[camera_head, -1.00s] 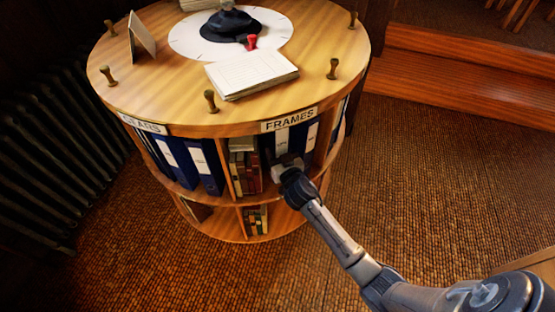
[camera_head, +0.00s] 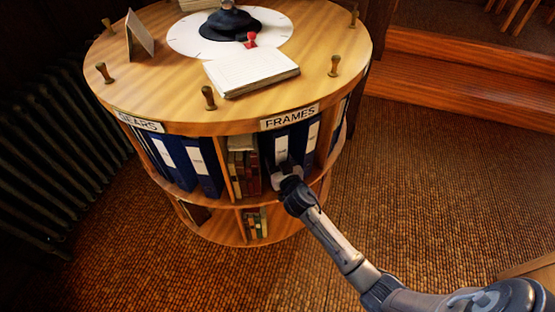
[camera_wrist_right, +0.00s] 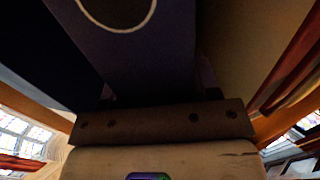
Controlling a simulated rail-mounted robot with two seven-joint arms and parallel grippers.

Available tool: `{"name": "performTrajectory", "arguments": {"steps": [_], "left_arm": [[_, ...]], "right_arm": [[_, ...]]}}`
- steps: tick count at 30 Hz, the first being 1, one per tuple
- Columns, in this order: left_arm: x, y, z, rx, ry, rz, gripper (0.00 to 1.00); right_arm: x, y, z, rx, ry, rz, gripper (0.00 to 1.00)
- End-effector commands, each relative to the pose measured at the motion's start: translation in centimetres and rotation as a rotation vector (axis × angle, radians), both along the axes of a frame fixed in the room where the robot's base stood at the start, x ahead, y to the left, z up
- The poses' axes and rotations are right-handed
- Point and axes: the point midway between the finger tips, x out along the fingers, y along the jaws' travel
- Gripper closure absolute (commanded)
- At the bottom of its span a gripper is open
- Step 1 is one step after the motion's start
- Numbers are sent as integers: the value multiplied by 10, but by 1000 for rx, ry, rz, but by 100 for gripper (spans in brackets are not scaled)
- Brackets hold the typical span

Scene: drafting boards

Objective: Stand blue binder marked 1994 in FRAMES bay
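The FRAMES bay (camera_head: 290,117) is on the upper tier of the round wooden stand, under its label. Blue binders with white spine labels stand upright in it: one (camera_head: 281,146) directly behind my right gripper, another (camera_head: 312,136) to its right. I cannot read 1994 on either. My right gripper (camera_head: 286,172) is at the low front of the nearer binder's spine, hiding its lower part. In the right wrist view a dark blue spine (camera_wrist_right: 135,55) with a pale ring fills the space before the gripper. Whether its fingers are closed on it is unclear. My left gripper is not in view.
The GEARS bay at left holds blue binders (camera_head: 204,165). Old books (camera_head: 243,170) fill a narrow bay between. The stand's top (camera_head: 180,85) carries stamps, a paper pad (camera_head: 252,72) and a card. A radiator (camera_head: 55,150) is at left; the floor at right is clear.

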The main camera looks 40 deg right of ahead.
Motion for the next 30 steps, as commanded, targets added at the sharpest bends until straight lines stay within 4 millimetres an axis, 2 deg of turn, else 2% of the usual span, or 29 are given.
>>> {"name": "performTrajectory", "arguments": {"steps": [1,7,17,30], "left_arm": [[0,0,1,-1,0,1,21],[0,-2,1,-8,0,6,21],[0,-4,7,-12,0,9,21],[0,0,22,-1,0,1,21]], "right_arm": [[0,0,0,0,0,0,39],[0,0,0,0,0,0,21],[0,0,7,0,0,1,21],[-74,23,4,3,1,0,21]]}}
